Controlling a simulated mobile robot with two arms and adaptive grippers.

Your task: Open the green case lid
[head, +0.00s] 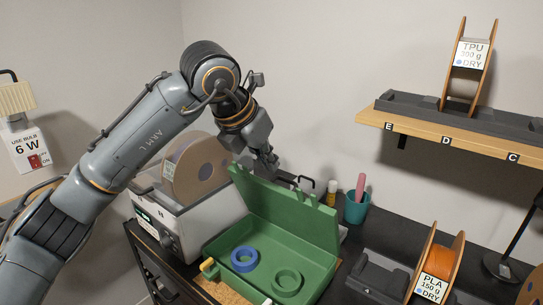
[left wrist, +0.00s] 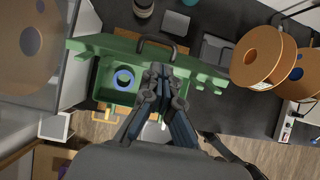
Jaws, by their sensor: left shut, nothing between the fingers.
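The green case (head: 212,248) stands on the dark bench with its lid (head: 285,211) raised, standing steeply up at the back. Inside lie a blue ring (head: 235,262) and a green ring (head: 277,284). The left wrist view looks down on the lid's edge (left wrist: 100,45) with its dark handle (left wrist: 140,42), and on the blue ring (left wrist: 116,77). My left gripper (head: 269,170) is shut and empty at the lid's top edge; its fingertips (left wrist: 160,72) show beside the lid in the wrist view. Whether they touch it I cannot tell. My right gripper is out of view.
A grey box with a large spool (head: 195,168) stands left of the case. A teal cup (head: 356,212) stands behind it to the right. A PLA spool (head: 437,268) in a dark holder is at the right. A shelf (head: 460,130) hangs above.

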